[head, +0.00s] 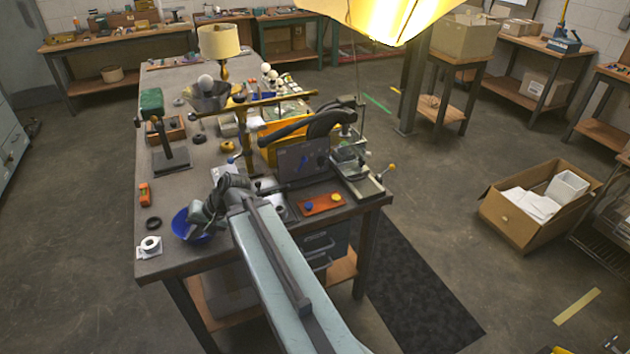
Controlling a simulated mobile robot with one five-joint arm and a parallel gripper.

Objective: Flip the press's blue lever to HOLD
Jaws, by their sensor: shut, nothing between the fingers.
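A bench press (352,160) stands near the right end of the workbench, with a yellow-knobbed lever (391,168) on its right. A small blue knob (232,160) shows at mid-bench, left of the yellow bin; I cannot tell whether it is the task's blue lever or which way it is set. No HOLD mark is readable. My gripper (201,222) is at the near left part of the bench, over or beside a blue bowl (185,226). It is shut and empty, left of the press and apart from it. My arm hides part of the bench's front.
An orange plate (322,204) with a blue and a yellow knob lies at the front edge. A dark panel (303,160) and a yellow bin (272,153) stand behind it. A white roll (150,244) and a black ring (153,223) lie left. A lit lamp shade hangs overhead.

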